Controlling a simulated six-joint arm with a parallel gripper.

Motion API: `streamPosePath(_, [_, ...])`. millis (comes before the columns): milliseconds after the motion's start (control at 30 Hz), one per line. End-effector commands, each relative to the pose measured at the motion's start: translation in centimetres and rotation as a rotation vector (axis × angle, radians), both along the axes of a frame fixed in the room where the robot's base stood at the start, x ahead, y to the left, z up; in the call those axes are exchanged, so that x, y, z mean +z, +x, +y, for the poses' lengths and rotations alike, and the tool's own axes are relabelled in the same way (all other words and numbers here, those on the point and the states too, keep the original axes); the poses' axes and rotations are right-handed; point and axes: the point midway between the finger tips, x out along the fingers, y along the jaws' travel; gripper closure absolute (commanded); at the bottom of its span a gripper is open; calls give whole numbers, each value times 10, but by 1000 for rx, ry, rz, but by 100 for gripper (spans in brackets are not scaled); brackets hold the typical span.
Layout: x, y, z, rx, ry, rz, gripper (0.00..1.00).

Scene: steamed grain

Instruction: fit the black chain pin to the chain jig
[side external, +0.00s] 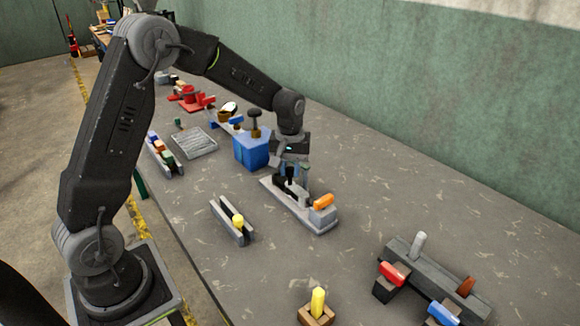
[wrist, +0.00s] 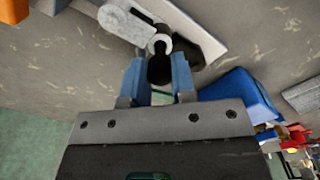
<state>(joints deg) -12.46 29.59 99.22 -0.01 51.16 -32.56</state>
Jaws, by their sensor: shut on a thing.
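The black chain pin (wrist: 159,70) is between the blue fingertips of my gripper (wrist: 160,80) in the wrist view, and my gripper is shut on it. In the side view my gripper (side external: 291,172) points down over the chain jig (side external: 318,222), a pale grey base carrying a grey link, a black part and an orange block (side external: 323,202). In the wrist view the pin overlaps a round grey end of the link (wrist: 130,20). I cannot tell how deep the pin sits, or whether it touches the link.
A blue block (side external: 250,150) with a dark knob stands close behind-left of the jig. A dark rail fixture (side external: 430,275) with red and blue parts is at right. Bare table lies between them.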

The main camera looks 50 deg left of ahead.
Motion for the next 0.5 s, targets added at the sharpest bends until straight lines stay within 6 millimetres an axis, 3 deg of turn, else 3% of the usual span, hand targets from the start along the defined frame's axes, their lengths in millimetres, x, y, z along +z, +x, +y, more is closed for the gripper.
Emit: streamPosePath(500, [-8,0,0,0,0,0,100])
